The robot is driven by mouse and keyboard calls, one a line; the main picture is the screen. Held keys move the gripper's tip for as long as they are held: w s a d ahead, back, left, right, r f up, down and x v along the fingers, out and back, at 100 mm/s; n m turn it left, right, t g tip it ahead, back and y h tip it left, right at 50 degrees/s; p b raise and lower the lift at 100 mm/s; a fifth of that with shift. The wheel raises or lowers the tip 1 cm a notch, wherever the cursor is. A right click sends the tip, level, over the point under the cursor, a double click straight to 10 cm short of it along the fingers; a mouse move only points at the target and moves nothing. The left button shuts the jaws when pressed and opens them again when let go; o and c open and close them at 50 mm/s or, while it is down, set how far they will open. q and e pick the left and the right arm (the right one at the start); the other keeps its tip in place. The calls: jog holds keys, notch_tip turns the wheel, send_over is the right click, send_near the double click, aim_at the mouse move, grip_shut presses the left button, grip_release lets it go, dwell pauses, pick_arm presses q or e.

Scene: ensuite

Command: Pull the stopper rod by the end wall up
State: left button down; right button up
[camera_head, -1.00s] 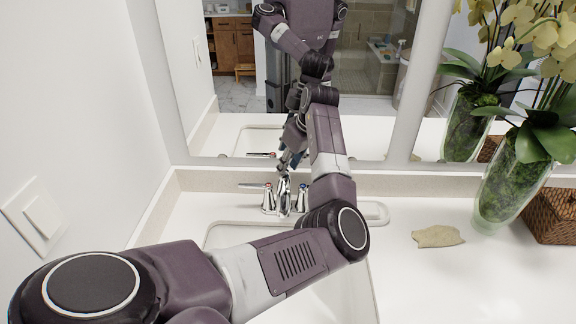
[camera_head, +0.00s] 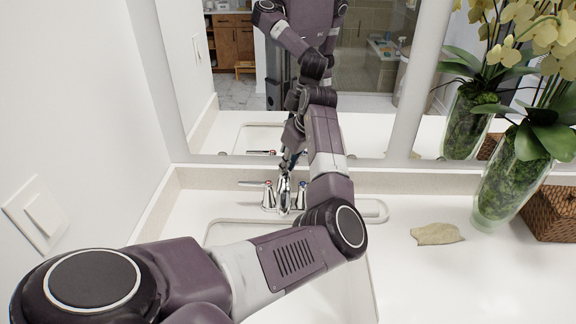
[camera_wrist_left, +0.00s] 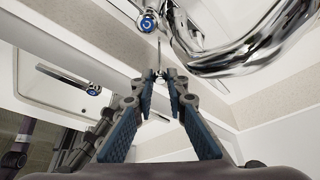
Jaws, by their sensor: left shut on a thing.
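The stopper rod (camera_wrist_left: 159,50) shows in the left wrist view as a thin chrome rod behind the faucet, its end between my fingertips. My left gripper (camera_wrist_left: 160,74) is shut on that end, with its blue-padded fingers converging there. The rod cannot be made out in the head view. The curved faucet spout (camera_wrist_left: 270,42) is close to the right of the fingers in the wrist view. My right gripper is not in view.
A blue-marked tap handle (camera_wrist_left: 148,23) is near the rod. The mirror (camera_head: 240,100) stands close behind the faucet and reflects me. The end wall (camera_head: 80,110) is at the left. A glass vase (camera_head: 505,180) and a beige piece (camera_head: 437,234) are on the counter at the right.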

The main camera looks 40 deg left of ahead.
pick_arm(q)
jog(key=shift+r+p, duration=1.45)
jog(key=shift+r, duration=0.05)
jog(key=shift+w+a+f, duration=0.1)
jog(key=c, duration=1.9)
grip_release()
jog(key=v, duration=1.2)
jog(key=shift+d, duration=0.2)
